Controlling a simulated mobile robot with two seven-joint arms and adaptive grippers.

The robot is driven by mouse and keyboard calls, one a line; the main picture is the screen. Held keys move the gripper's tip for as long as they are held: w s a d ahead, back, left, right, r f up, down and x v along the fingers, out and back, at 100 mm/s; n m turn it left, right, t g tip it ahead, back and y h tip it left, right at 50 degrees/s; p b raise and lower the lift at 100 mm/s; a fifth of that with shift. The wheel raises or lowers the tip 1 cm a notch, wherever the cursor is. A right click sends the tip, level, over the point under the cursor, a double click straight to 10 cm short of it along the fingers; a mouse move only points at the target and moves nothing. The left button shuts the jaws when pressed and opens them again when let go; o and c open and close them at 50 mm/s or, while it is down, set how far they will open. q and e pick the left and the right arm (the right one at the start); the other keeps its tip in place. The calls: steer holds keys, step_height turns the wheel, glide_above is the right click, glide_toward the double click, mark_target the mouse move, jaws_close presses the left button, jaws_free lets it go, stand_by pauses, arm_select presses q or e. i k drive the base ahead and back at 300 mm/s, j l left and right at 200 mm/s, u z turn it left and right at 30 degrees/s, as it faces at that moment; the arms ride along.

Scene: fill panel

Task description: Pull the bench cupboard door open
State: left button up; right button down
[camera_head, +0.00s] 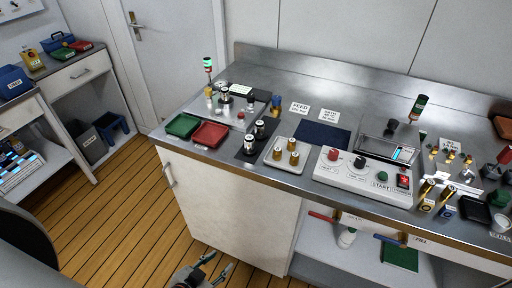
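The bench cupboard door (232,205) is a plain off-white panel under the left part of the steel-topped bench. It looks shut, flush with the bench front. Its upright metal bar handle (169,174) is near the door's left edge, close to the top. My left gripper (219,264) is at the bottom edge of the view, low in front of the door and right of the handle. Its two fingers are apart with nothing visible between them, and it is clear of the handle. The lower part of the gripper is cut off. My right gripper is not in view.
The bench top (285,85) carries a red tray (210,134), a green tray (183,125), a white control box (362,177) and small fittings. An open shelf (335,262) lies right of the door. Wooden floor (130,215) is clear left of the door.

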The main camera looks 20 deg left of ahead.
mark_target(254, 222)
steer(key=i+j+u, duration=0.1)
steer(key=u, duration=0.7)
steer(key=i+l+u, duration=0.25)
steer(key=j, duration=0.1)
